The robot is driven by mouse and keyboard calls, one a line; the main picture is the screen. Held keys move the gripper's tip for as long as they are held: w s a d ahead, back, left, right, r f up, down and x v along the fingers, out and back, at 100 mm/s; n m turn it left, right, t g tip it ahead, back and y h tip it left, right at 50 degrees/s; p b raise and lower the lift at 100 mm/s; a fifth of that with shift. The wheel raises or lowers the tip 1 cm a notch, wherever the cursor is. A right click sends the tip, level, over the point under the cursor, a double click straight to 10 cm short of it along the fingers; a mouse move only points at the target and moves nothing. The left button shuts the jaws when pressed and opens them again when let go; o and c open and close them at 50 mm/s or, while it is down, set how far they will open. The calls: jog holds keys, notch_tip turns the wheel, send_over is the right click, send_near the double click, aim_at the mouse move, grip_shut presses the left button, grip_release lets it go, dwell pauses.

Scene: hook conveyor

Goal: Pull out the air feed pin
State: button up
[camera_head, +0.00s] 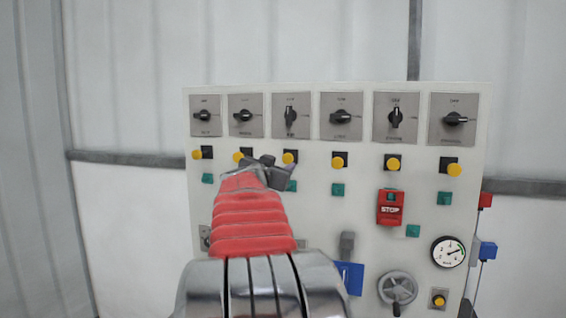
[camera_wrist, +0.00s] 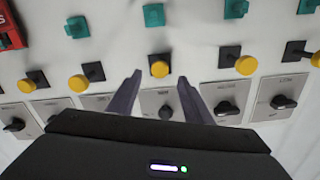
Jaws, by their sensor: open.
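No part in either view can be clearly told to be the air feed pin. Candidates on the control panel (camera_head: 320,215) are a grey upright piece (camera_head: 347,245) above a blue plate (camera_head: 351,277), and red (camera_head: 485,200) and blue (camera_head: 487,250) fittings at its right edge. My gripper (camera_head: 272,170) is in front of the panel's upper left half, near the row of yellow knobs. In the wrist view my gripper (camera_wrist: 160,76) is open and empty. A yellow knob (camera_wrist: 159,66) shows between its fingertips; contact cannot be told. My arm hides part of the lower left panel.
Several black rotary switches (camera_head: 342,117) line the panel's top. Teal buttons (camera_head: 338,189) sit below the yellow knobs. A red STOP box (camera_head: 390,208), a gauge (camera_head: 448,252) and a grey handwheel (camera_head: 397,288) stand out at lower right. A grey rail (camera_head: 125,158) runs along the wall behind.

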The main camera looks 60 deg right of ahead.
aim_at(287, 160)
jog(key=shift+w+d, duration=0.25)
jog(key=shift+d, duration=1.25)
jog(key=shift+w+d, duration=0.2)
jog(key=shift+d, duration=1.25)
jog(key=shift+c, duration=0.3)
grip_shut()
